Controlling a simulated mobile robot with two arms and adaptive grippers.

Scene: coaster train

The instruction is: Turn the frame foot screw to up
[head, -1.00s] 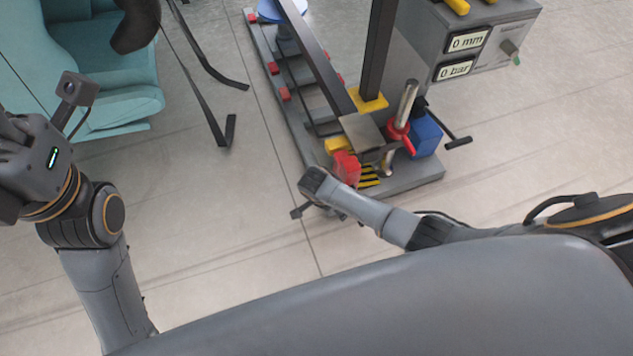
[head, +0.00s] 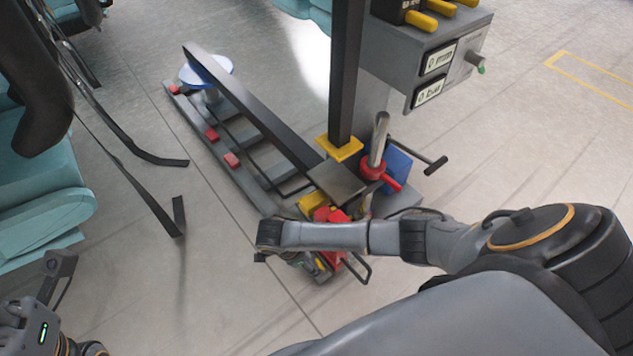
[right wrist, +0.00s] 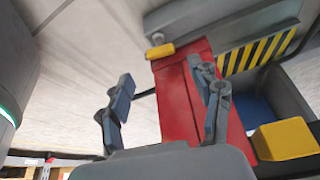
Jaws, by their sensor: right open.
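The machine frame has a long low foot (head: 245,165) on the floor. At its near end are a red block (head: 330,214) and a silver post with a red collar and handle (head: 375,168). I cannot tell for sure which part is the foot screw. My right arm reaches across in front of this end and hides part of it. In the right wrist view my right gripper (right wrist: 163,80) is open. The red block (right wrist: 188,95) is seen behind and between its fingers; contact cannot be told.
A grey control box (head: 425,60) with two displays and yellow handles stands above. A black crank handle (head: 436,165) sticks out on the right. Teal seats (head: 45,205) with dark straps are at the left. A yellow block (right wrist: 285,139) is close to the right finger. Floor is clear at the right.

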